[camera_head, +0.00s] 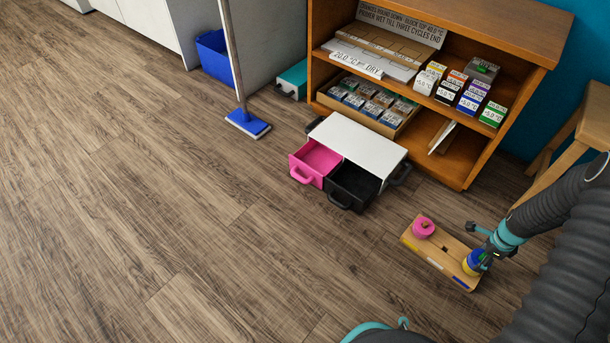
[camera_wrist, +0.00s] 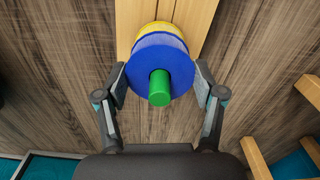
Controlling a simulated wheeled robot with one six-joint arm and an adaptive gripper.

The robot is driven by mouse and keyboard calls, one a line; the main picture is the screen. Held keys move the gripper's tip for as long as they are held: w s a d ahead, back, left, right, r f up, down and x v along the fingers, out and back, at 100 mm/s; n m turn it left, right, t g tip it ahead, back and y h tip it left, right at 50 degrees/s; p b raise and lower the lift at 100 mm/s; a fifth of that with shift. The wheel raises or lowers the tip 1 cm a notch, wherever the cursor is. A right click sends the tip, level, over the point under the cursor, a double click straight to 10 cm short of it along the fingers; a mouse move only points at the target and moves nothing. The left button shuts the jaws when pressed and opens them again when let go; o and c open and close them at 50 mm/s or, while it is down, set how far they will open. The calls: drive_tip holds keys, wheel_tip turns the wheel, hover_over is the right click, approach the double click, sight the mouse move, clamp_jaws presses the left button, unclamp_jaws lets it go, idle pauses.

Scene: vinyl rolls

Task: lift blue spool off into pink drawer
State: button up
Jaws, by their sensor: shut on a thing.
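The blue spool (camera_wrist: 160,68) is a round disc with a green stub (camera_wrist: 160,88) at its centre. The yellow spool (camera_wrist: 158,28) shows just behind its rim; whether they touch is unclear. In the head view, the blue spool (camera_head: 476,260) is over the yellow one (camera_head: 467,268) at the right end of a wooden board (camera_head: 440,254). My gripper (camera_wrist: 160,82) has its fingers on both sides of the blue spool, shut on it; it also shows in the head view (camera_head: 482,258). The pink drawer (camera_head: 314,160) is pulled open and looks empty.
A pink spool (camera_head: 424,226) stands at the board's left end. A black drawer (camera_head: 352,186) is open beside the pink one, under a white top (camera_head: 358,144). An orange-brown shelf (camera_head: 480,140) stands behind, a wooden stool (camera_head: 575,140) at right.

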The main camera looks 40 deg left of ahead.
drive_tip(key=shift+r, duration=0.1)
drive_tip(key=shift+r+p, duration=2.35)
drive_tip(key=shift+r, duration=2.25)
